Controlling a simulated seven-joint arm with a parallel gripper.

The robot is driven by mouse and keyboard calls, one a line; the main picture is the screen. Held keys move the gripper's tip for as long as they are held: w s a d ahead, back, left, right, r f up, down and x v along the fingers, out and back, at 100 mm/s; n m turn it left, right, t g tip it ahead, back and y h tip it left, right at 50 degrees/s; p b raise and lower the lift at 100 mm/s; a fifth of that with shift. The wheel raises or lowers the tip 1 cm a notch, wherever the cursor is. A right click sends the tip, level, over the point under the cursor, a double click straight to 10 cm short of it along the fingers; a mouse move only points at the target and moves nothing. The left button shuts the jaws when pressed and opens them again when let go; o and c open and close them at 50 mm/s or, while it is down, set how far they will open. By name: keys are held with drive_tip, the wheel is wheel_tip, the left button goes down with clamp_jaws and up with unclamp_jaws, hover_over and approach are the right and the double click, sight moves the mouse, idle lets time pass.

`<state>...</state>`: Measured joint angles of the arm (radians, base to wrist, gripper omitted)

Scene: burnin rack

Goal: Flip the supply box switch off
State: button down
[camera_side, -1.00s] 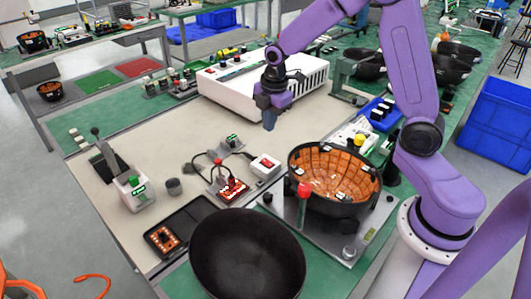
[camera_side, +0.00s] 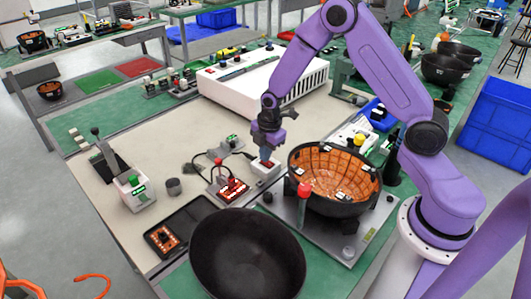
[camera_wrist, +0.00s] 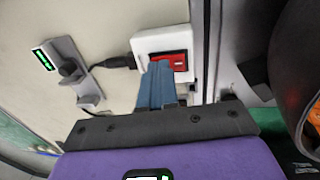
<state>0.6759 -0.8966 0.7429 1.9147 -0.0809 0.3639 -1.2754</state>
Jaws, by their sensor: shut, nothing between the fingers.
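The supply box is a small white box with a red rocker switch (camera_wrist: 181,62). In the side view the supply box (camera_side: 264,171) stands on the beige mat, left of the orange-lined bowl. In the wrist view the white rim of the supply box (camera_wrist: 150,43) shows around the switch. My gripper (camera_side: 265,158) is shut and empty, pointing down right over the box. In the wrist view its blue fingertips (camera_wrist: 158,70) overlap the left part of the red switch. I cannot tell whether they touch it. The fingers hide part of the switch, and its position is unclear.
The orange-lined bowl (camera_side: 335,170) on its metal plate stands close to the right. A board with red parts (camera_side: 229,190) and a black cable lies to the left. A large black bowl (camera_side: 247,253) stands in front. A white machine (camera_side: 258,78) stands behind.

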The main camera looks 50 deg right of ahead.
idle(0.3)
drive_tip(key=shift+f, duration=0.25)
drive_tip(key=shift+s+r, duration=0.15)
drive_tip(key=shift+s, duration=0.6)
drive_tip(key=shift+r, duration=0.15)
wheel_tip(320, 180, up, 14)
drive_tip(key=s, duration=0.1)
drive_tip(key=shift+s, duration=0.35)
drive_tip(key=shift+w, duration=0.1)
idle(0.4)
